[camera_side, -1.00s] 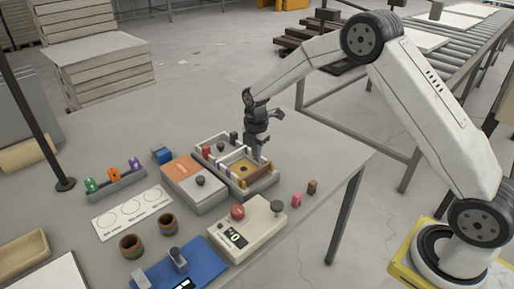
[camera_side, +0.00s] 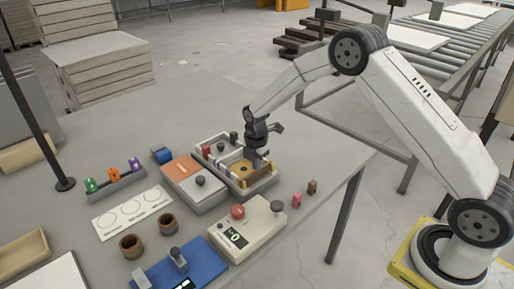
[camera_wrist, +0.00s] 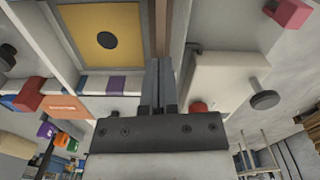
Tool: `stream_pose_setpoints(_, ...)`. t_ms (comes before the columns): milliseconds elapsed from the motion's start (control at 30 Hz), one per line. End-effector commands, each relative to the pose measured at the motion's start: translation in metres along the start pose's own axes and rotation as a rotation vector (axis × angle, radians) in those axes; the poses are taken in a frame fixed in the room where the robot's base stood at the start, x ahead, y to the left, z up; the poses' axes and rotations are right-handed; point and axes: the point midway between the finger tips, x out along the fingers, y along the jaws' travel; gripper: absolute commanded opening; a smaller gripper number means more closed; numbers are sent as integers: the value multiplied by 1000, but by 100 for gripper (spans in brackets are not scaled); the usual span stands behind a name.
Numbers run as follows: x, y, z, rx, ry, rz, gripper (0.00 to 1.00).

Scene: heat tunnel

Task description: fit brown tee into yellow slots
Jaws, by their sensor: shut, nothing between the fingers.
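A yellow panel with a dark round spot (camera_side: 240,168) sits inside a pale, walled tray (camera_side: 226,181) in the side view. It also shows at the upper left of the wrist view (camera_wrist: 105,25). A brown bar (camera_side: 262,177) lies along the tray's near right side, beside the panel; whether it is the tee or seated in slots I cannot tell. A small brown piece (camera_side: 312,187) stands on the table right of the tray. My gripper (camera_side: 264,158) points down over the tray's right side. In the wrist view its fingers (camera_wrist: 160,62) are together and empty, near a brown strip (camera_wrist: 161,25).
An orange-topped box (camera_side: 187,170) adjoins the tray on the left. A cream box with a red button (camera_side: 238,212) stands in front. A pink piece (camera_side: 297,199) is near the small brown one. Cups (camera_side: 167,224) and a blue device (camera_side: 172,272) are nearer.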

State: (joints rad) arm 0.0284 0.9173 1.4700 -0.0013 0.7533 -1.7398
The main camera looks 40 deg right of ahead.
Motion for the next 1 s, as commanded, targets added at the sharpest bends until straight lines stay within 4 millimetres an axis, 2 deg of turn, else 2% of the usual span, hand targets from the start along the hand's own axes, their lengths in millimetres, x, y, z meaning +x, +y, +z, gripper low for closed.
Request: stream_pose_setpoints(1000, 9, -1, 0, 0, 0, -2, 0)
